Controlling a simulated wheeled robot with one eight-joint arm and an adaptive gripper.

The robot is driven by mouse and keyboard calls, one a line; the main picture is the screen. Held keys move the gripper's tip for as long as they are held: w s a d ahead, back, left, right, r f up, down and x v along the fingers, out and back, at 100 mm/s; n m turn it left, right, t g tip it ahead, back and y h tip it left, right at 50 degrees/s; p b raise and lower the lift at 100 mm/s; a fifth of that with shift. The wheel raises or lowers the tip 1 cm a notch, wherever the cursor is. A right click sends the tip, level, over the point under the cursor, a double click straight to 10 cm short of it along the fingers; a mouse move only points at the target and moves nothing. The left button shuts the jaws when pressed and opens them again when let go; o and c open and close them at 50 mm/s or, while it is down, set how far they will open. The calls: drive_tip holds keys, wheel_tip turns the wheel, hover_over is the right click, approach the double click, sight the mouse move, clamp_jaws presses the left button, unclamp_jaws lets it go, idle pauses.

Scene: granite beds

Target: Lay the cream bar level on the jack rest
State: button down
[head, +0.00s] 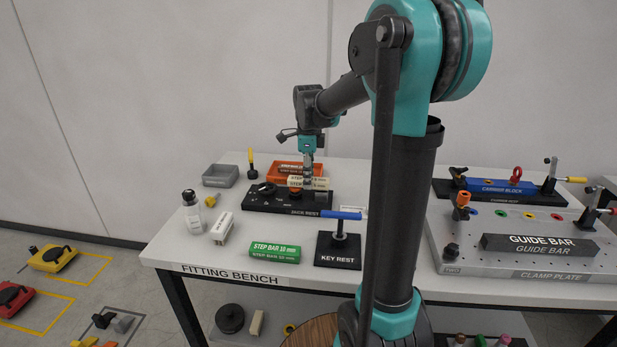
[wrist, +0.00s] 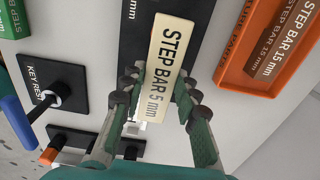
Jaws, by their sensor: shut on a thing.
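The cream bar (wrist: 170,55), marked STEP BAR 5 mm, is between the fingertips of my gripper (wrist: 163,88) in the wrist view. My gripper is shut on it. In the head view the cream bar (head: 322,184) is above or on a long black base (head: 262,203) at the back of the bench, with my gripper (head: 308,180) coming down from above. A small orange knob (head: 295,190) shows on that base, just in front of the bar. I cannot tell whether the bar touches a support.
An orange tray (wrist: 246,76) holding a brown STEP BAR 15 mm (wrist: 285,35) is close behind the bar. A green step bar (head: 274,252), a key rest (head: 338,258) with a blue-handled key, a white bottle (head: 194,212) and a grey bin (head: 220,176) stand around the base.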

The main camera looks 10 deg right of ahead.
drive_tip(key=shift+f, duration=0.35)
idle(0.3)
drive_tip(key=c, duration=1.1)
unclamp_jaws()
drive_tip(key=shift+o, duration=0.2)
wheel_tip(320, 180, up, 12)
